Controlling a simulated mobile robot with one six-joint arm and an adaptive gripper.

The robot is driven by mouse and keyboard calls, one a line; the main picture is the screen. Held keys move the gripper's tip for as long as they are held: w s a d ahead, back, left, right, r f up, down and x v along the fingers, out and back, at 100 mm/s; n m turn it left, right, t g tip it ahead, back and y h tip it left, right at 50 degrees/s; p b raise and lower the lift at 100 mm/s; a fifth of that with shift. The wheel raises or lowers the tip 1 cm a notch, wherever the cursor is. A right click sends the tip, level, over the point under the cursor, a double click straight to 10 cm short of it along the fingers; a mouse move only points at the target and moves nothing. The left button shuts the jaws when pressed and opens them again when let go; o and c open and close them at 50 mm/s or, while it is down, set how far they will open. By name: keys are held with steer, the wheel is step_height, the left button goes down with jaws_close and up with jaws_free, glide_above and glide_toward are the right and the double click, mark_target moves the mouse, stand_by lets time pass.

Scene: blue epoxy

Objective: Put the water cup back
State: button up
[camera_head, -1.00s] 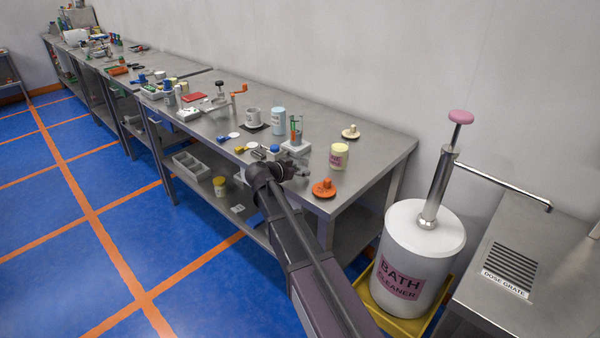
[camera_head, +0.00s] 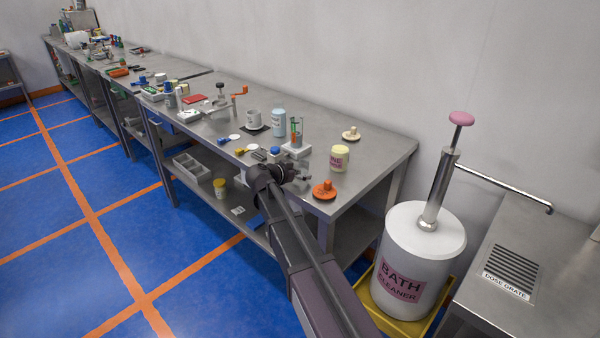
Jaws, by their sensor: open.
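A pale grey cup (camera_head: 253,119) stands upright on a small dark mat (camera_head: 262,130) on the steel bench (camera_head: 375,145). I take it for the water cup, but no label is readable. My gripper (camera_head: 304,175) is over the front part of the bench, nearer the camera than the cup and to its right. It is open and apart from the cup. Its fingers are small and partly hidden by my wrist.
A light blue container (camera_head: 278,122) stands just right of the cup. A white rack with tubes (camera_head: 296,148), a yellow jar (camera_head: 339,158) and an orange knobbed piece (camera_head: 324,190) are near my gripper. The bench's right end has bare room. A bath cleaner drum (camera_head: 420,262) stands beyond it.

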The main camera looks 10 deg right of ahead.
steer(key=shift+r, duration=0.15)
steer(key=shift+s+a+r, duration=0.15)
steer(key=shift+a, duration=0.05)
steer(key=p+v, duration=0.4)
steer(key=v, duration=0.7)
steer(key=shift+a+p, duration=0.2)
steer(key=shift+p, duration=0.2)
steer(key=shift+s+d, duration=0.1)
steer(key=shift+s, duration=0.1)
steer(key=s+d+f+n+g, duration=0.1)
steer(key=s+d+f, duration=0.1)
steer(key=s+d+f+g+y, duration=0.1)
steer(key=s+d+f, duration=0.1)
steer(key=shift+s+d+n, duration=0.35)
steer(key=shift+d+n, duration=0.05)
steer(key=s+d+f+n+g+y, duration=0.2)
steer(key=s+f+n+g+y, duration=0.1)
steer(key=s, duration=0.6)
steer(key=s+d+f+n+g+y, duration=0.2)
steer(key=s+f+n+y, duration=0.2)
steer(key=s, duration=0.5)
steer(key=n+y, duration=0.2)
steer(key=shift+f+g+y, duration=0.3)
steer(key=shift+g+y, duration=0.1)
